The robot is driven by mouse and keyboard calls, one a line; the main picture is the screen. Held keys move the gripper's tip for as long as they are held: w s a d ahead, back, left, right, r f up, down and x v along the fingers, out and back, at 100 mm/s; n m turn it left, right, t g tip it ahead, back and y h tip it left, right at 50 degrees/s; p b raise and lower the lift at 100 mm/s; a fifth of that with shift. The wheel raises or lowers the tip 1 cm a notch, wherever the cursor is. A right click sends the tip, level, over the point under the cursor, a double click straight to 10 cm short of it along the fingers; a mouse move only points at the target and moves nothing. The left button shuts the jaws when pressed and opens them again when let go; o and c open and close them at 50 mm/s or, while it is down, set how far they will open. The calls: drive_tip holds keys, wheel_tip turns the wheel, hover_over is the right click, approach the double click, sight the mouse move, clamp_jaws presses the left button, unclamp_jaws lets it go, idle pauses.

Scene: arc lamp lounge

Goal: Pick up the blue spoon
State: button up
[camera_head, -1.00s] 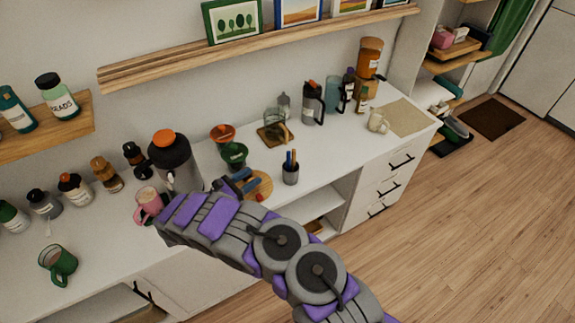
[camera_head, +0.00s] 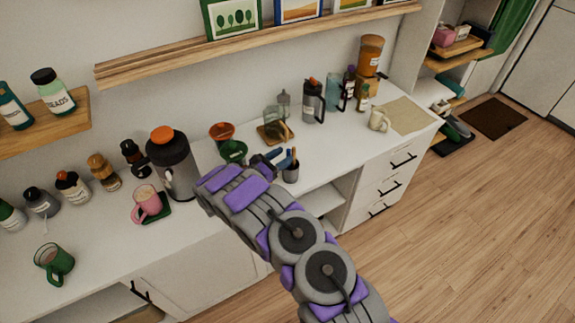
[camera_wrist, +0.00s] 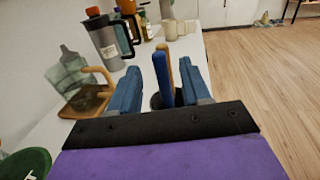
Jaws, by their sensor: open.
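A blue handle, which I take to be the blue spoon (camera_wrist: 160,72), stands upright in a dark cup (camera_wrist: 157,100) in the wrist view. A wooden handle (camera_wrist: 169,64) stands right beside it. The lower ends of both are hidden in the cup. My gripper (camera_wrist: 160,78) is open, with its two blue fingers on either side of the handles in the picture; I cannot tell whether it touches them. In the head view my gripper (camera_head: 268,158) is just left of the grey cup (camera_head: 291,173), partly hidden by my arm.
A grey flask (camera_wrist: 107,42) and a glass jug on a wooden coaster (camera_wrist: 88,102) stand left in the wrist view. A pink mug (camera_head: 147,204) and large flask (camera_head: 172,165) stand further left.

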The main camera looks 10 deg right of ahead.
drive_tip(key=shift+w+d+r, duration=0.1)
drive_tip(key=shift+w+d, duration=0.1)
drive_tip(key=shift+d, duration=0.2)
clamp_jaws()
